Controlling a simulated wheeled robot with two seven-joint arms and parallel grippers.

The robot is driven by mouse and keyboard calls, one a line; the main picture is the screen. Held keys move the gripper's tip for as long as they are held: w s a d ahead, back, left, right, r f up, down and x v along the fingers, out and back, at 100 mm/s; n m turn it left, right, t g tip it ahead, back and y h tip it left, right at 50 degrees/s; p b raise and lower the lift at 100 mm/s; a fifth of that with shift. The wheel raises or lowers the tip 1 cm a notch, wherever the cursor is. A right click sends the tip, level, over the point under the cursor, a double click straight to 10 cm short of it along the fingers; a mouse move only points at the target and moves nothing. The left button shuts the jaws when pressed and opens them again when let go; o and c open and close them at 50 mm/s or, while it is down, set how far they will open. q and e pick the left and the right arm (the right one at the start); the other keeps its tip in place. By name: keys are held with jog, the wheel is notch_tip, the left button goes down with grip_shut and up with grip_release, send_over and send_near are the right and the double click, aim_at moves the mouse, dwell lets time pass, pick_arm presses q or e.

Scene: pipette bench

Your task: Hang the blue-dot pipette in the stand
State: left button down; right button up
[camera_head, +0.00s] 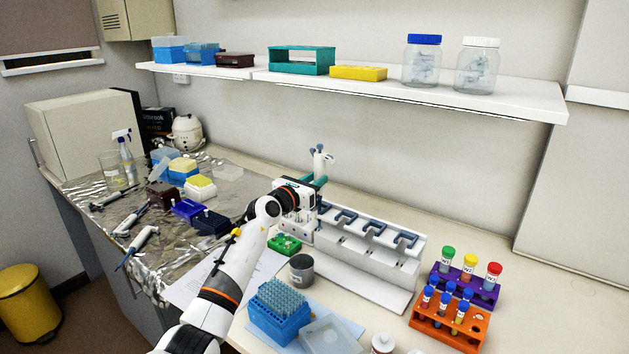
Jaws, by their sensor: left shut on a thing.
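My left arm reaches in from the lower left, and my left gripper (319,182) is shut on a white pipette with blue parts (319,160). The pipette is upright, with its top above the fingers; its lower part is hidden behind my gripper and the stand. No dot can be made out on it. The white stand (365,262) has a row of blue-grey hooks, several of them empty. The gripper is at the stand's left end; I cannot tell whether the pipette touches a hook. My right gripper is not in view.
Several other pipettes (141,247) lie on the foil at left. A blue tip rack (277,313), a dark cup (302,269) and a green rack (285,244) stand before the stand. An orange tube rack (449,327) is at right. A shelf (400,93) hangs above.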

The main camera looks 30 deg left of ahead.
pick_arm(q)
jog(key=shift+f, duration=0.1)
jog(key=shift+f+b, duration=0.55)
jog(key=shift+f, duration=0.2)
jog(key=shift+f+b, duration=0.4)
jog(key=shift+f, duration=0.25)
dwell(0.4)
jog(key=shift+f, duration=0.15)
